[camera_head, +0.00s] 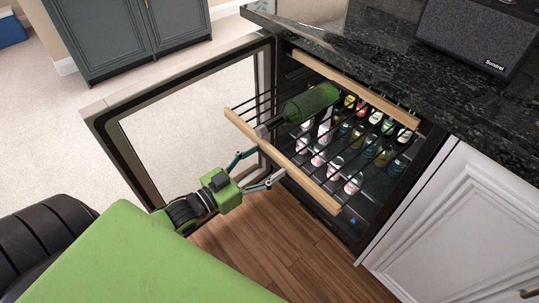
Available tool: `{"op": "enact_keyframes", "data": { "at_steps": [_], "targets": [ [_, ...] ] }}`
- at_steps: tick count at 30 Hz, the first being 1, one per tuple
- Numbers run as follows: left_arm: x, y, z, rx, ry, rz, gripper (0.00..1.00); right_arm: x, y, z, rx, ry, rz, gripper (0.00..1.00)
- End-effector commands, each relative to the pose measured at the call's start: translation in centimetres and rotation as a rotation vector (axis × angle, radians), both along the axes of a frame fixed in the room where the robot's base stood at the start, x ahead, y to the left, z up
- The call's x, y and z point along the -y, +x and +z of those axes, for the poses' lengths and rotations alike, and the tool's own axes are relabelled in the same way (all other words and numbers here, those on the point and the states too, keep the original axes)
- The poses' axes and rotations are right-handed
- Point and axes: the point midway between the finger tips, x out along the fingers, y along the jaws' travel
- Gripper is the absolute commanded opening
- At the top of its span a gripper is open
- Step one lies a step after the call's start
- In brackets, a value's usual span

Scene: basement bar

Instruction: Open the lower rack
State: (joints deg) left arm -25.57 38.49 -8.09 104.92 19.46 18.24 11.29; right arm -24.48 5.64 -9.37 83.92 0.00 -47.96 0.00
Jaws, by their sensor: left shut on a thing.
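A built-in bottle cooler stands open, with its glass door (190,120) swung out to the left. The lower rack, with black rods and a light wooden front (312,184), sticks out of the cabinet. A green bottle (311,103) lies on its rods, with its neck toward the front. The upper rack's wooden front (357,86) sits back near the counter. My left gripper (267,163) is at the middle of the lower rack's wooden front, its fingers spread along it and shut on it. The exact finger contact is small and hard to see. My right gripper is out of view.
Several bottles and cans (354,183) stand inside the cooler below the racks. A black stone counter (400,80) with a speaker (478,36) is above. A white cabinet (455,225) is at right. Wooden floor (275,250) is clear in front.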

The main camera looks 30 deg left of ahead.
Motion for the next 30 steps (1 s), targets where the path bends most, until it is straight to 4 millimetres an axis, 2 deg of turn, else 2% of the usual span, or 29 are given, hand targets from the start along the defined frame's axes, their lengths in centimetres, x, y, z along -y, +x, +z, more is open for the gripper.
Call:
{"op": "enact_keyframes", "data": {
  "at_steps": [14, 15, 17, 30],
  "targets": [
    [-0.08, -0.31, 0.04, 0.001, -0.004, 0.000, 0.31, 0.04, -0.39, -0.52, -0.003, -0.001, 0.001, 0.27],
    [-0.07, -0.31, 0.03, 0.001, -0.004, 0.000, 0.74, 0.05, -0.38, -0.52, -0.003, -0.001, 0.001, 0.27],
    [-0.08, -0.31, 0.03, 0.001, -0.004, 0.000, 0.86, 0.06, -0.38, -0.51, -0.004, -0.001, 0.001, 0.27],
    [-0.29, -0.80, -0.05, -0.001, -0.001, 0.000, 0.86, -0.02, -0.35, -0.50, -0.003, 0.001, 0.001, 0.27]
  ]
}}
